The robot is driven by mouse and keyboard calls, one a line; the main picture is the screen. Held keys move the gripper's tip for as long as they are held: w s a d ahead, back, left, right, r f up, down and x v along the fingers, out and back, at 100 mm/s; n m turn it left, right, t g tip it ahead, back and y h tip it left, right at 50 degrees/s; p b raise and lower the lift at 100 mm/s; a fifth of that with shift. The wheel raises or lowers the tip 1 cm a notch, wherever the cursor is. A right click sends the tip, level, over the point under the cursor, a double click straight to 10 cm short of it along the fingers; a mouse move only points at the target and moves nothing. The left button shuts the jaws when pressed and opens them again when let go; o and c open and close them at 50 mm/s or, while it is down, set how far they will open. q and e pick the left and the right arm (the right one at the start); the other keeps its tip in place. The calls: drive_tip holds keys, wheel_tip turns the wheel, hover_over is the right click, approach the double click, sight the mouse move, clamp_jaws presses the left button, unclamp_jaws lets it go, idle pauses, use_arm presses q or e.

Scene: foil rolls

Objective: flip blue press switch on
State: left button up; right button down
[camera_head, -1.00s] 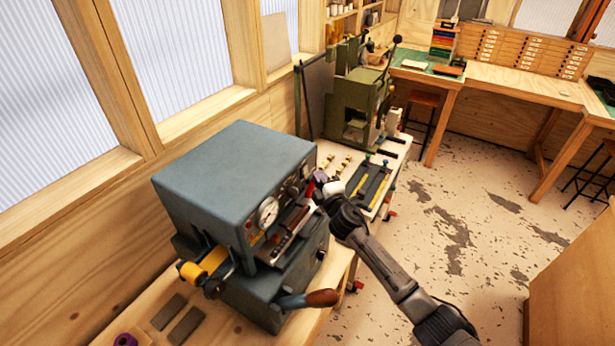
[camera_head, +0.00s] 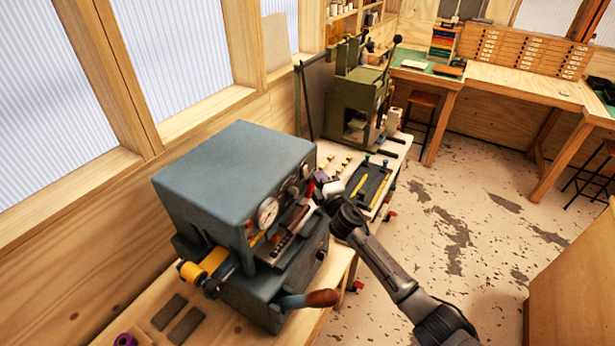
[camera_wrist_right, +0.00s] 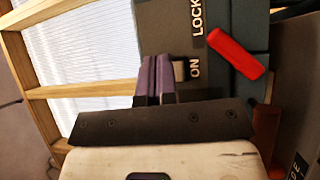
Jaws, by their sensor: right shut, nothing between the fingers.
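The blue press (camera_head: 235,165) is a blue-grey box-shaped machine on the bench at the left. Its front has a gauge and a control panel. In the right wrist view, a small pale switch (camera_wrist_right: 180,70) sits beside the word ON on the dark panel. My right gripper (camera_head: 320,177) is at the far end of the press front. Its purple fingers (camera_wrist_right: 158,62) are shut and empty, just left of the switch in the wrist view. I cannot tell whether they touch it. The fingers partly cover the panel there. My left gripper is not in view.
A red handle (camera_wrist_right: 237,54) lies right of the ON label. A yellow roll (camera_head: 205,264) and a lever with a brown grip (camera_head: 322,298) stick out from the press. A green press (camera_head: 355,105) stands behind. Open floor (camera_head: 470,220) lies to the right.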

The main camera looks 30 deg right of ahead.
drive_tip(key=shift+w+f, duration=0.1)
idle(0.3)
drive_tip(key=shift+w+a+f+b, duration=0.1)
drive_tip(key=shift+w+a+b, duration=0.05)
drive_tip(key=shift+w+b, duration=0.15)
drive_tip(key=shift+w+a, duration=0.1)
idle(0.5)
drive_tip(key=shift+w+f+b, duration=0.1)
drive_tip(key=shift+w+b, duration=0.05)
drive_tip(key=shift+b, duration=0.15)
idle(0.6)
drive_tip(key=shift+s+d+r+p, duration=0.15)
drive_tip(key=shift+s+p, duration=0.15)
drive_tip(key=shift+s, duration=0.05)
drive_tip(key=shift+s+d+r+p, duration=0.15)
drive_tip(key=shift+s+p, duration=0.15)
drive_tip(key=shift+s, duration=0.05)
